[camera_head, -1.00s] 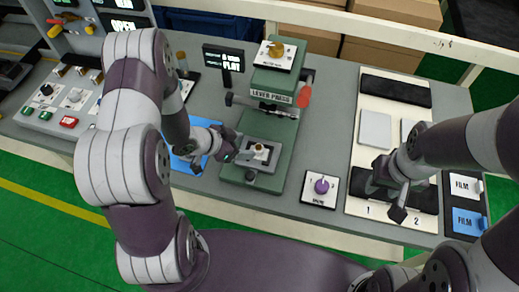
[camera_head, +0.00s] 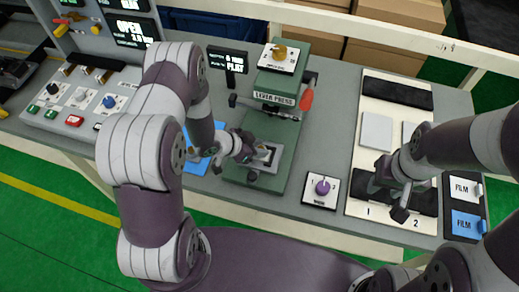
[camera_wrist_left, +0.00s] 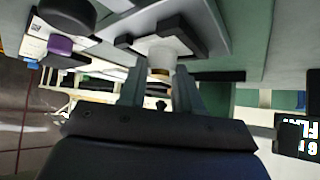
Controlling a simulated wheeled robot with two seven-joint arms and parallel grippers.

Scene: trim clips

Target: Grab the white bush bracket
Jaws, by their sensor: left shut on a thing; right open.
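The white bush bracket (camera_wrist_left: 168,50) shows in the left wrist view between my left fingertips, with a tan ring at its lower end. It is at the grey nest (camera_wrist_left: 205,25) on the base of the green lever press (camera_head: 284,120). In the head view my left gripper (camera_head: 262,163) reaches into the press from the left and mostly hides the bracket. My left gripper is shut on the bracket; I cannot tell whether it is lifted off the nest. My right gripper (camera_head: 396,197) is open and empty above the pale board at the right.
A purple knob (camera_head: 322,187) on a white plate stands right of the press. The pale board (camera_head: 366,90) holds grey and black pads. Film packs (camera_head: 466,205) lie at the far right. A blue mat (camera_head: 198,160) lies left of the press. A small display (camera_head: 227,62) stands behind.

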